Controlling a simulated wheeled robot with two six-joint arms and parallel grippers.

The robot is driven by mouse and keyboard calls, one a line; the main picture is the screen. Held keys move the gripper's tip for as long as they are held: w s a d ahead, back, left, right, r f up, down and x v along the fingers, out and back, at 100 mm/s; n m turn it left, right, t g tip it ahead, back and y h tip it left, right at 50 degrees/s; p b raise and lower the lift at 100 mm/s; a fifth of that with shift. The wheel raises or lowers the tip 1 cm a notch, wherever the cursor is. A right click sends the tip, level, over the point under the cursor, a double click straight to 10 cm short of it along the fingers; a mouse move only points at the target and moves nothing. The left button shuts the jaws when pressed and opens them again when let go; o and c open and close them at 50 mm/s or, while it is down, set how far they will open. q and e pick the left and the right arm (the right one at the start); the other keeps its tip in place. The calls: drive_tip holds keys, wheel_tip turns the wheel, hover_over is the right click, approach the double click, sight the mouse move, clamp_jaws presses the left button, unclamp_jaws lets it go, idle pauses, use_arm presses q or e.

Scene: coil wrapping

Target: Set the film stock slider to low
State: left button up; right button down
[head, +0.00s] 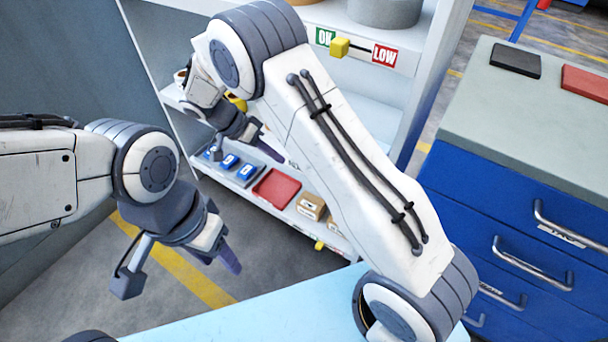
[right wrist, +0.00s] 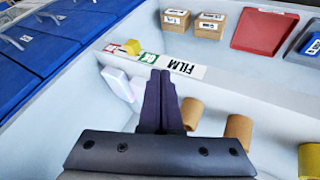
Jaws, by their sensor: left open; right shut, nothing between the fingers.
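The film slider is on the front edge of the shelf that holds boxes and a red tray. In the right wrist view its yellow knob (right wrist: 132,46) stands between the green label (right wrist: 148,58) and the red label (right wrist: 113,49), beside a white FILM label (right wrist: 183,67). The knob also shows in the head view (head: 319,245), with its labels hidden by my right arm. My right gripper (right wrist: 160,76) is shut and empty, with its fingertips pointing toward the FILM and green labels; whether they touch is unclear. My left gripper (head: 228,258) is open and empty, away from the shelves.
Another slider with a yellow knob (head: 340,47) sits on an upper shelf between OK and LOW labels. The red tray (head: 277,188), blue bins (head: 230,161) and cardboard boxes (head: 311,206) stand on the shelf. Tan rolls (right wrist: 238,131) stand nearby. A blue drawer cabinet (head: 500,225) is at right.

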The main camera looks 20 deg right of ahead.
use_arm(q)
drive_tip(key=shift+f+b, duration=1.75)
drive_tip(key=shift+f, duration=0.1)
use_arm(e)
drive_tip(key=s+d+f, duration=0.4)
drive_tip(key=d+f, duration=0.3)
drive_tip(key=d, duration=0.1)
drive_tip(key=shift+s+f, duration=0.25)
drive_tip(key=shift+f, duration=0.15)
drive_tip(key=shift+d, duration=0.1)
